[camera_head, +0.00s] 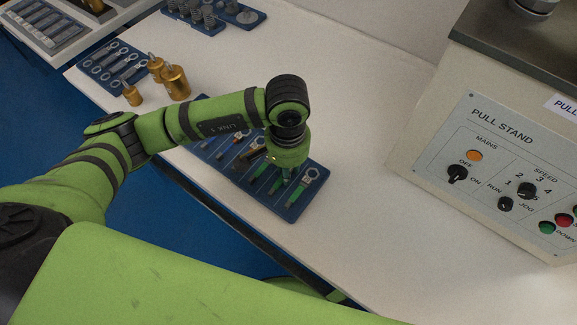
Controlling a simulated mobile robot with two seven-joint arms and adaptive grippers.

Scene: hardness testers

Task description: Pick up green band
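A blue tray (237,187) lies on the white bench and holds several small tools. Green pieces lie in its right part: one (297,194) is at the right end beside a silver ring-ended part, and another (258,169) is further left. I cannot tell which of them is the green band. My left gripper (286,179) points down over the right part of the tray, among the green pieces. Its fingers are small and partly hidden by the wrist, so I cannot tell whether they are open or hold anything. My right gripper is not in view.
A pull stand panel (500,185) with knobs and buttons stands at right. Brass weights (175,82) and a blue tray of ring-ended parts (117,62) are at upper left. The bench (360,120) is clear between tray and pull stand.

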